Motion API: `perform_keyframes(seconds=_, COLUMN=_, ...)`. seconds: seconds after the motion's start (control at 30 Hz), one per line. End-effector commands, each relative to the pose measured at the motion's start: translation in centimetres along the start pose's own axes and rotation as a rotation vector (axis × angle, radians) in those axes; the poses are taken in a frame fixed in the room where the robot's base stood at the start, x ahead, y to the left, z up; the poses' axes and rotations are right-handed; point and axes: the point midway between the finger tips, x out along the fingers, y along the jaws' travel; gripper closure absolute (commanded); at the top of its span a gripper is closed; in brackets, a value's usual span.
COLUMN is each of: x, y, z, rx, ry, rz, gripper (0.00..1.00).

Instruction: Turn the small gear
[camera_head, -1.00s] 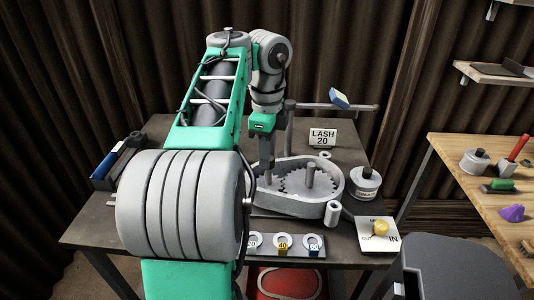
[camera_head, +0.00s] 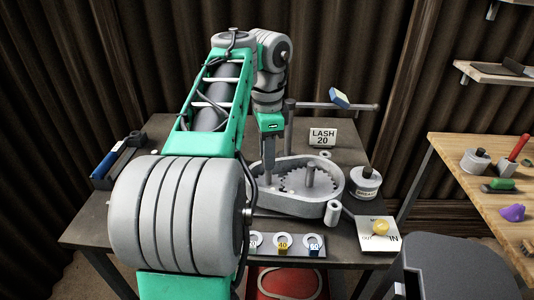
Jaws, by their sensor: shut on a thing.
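A grey open gear housing (camera_head: 322,209) stands on the dark table. A large toothed gear (camera_head: 295,182) lies inside it, with an upright post (camera_head: 309,174) at its middle. My gripper (camera_head: 268,178) points down into the left part of the housing. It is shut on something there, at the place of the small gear. The small gear itself is hidden behind my gripper and the housing wall, so its teeth and the exact grip do not show.
A "LASH 20" sign (camera_head: 323,137) stands behind the housing, and a grease tin (camera_head: 365,184) to its right. In front lie a strip with numbered rings (camera_head: 284,245) and a plate with a yellow knob (camera_head: 380,228). A horizontal bar (camera_head: 340,106) reaches right behind my wrist.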

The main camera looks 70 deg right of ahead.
Motion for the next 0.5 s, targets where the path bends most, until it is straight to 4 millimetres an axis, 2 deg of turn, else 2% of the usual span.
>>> perform_keyframes(seconds=0.5, x=0.0, y=0.18, z=-0.1, rx=-0.49, ry=0.001, rz=-0.001, gripper=1.0)
